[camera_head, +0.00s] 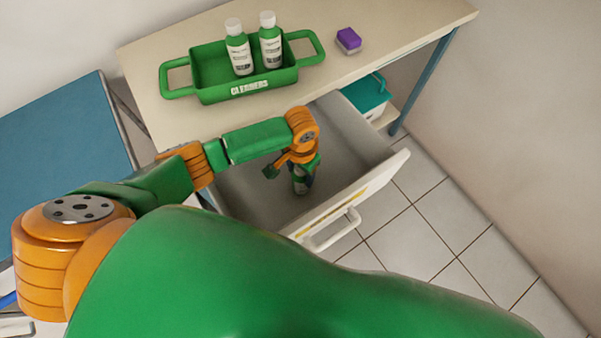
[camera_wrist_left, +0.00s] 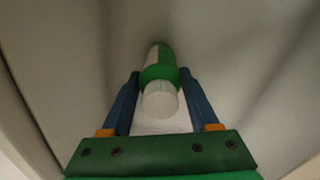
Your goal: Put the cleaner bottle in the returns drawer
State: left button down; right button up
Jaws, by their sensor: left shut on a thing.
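The cleaner bottle (camera_head: 301,184), green and white, is inside the open returns drawer (camera_head: 249,198). My left gripper (camera_head: 304,172) is shut on it, down between the drawer walls. In the left wrist view the bottle's white cap (camera_wrist_left: 160,100) and green body show between the two blue fingers of my left gripper (camera_wrist_left: 160,88). The bottle's far end is close to the drawer floor; I cannot tell whether it touches. In the head view my arm hides part of the drawer and most of the bottle. My right gripper is not in view.
A green CLEANERS carrier (camera_head: 213,70) with two similar bottles (camera_head: 270,42) stands on the table (camera_head: 400,25). A purple sponge (camera_head: 348,39) lies right of it. The drawer front has a white handle (camera_head: 333,232).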

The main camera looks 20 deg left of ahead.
pick_arm(q)
jog(key=shift+c, duration=0.7)
grip_release()
jog(key=shift+f, duration=0.1)
notch_tip(320, 180, up, 12)
jog(key=p, duration=0.2)
jog(key=shift+r+p, duration=0.2)
jog(key=shift+p, duration=0.2)
